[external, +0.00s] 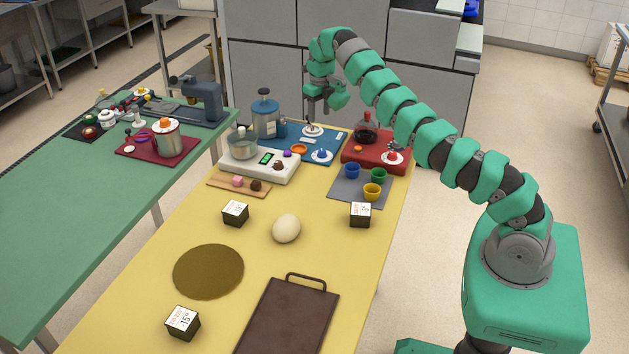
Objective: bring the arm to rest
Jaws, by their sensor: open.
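My gripper (325,104) is at the end of my green arm, raised above the far end of the yellow table (235,285). It hangs over the blue mat (333,142) and points downward. Its jaws are open, and nothing shows between them. It looks apart from the things below it, though the exact height is hard to tell. My arm arches from the base at the right, over the table's right edge.
A pale dough ball (286,228), several labelled cubes and a brown board (287,318) lie nearer. Grey ovens (270,70) stand behind.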

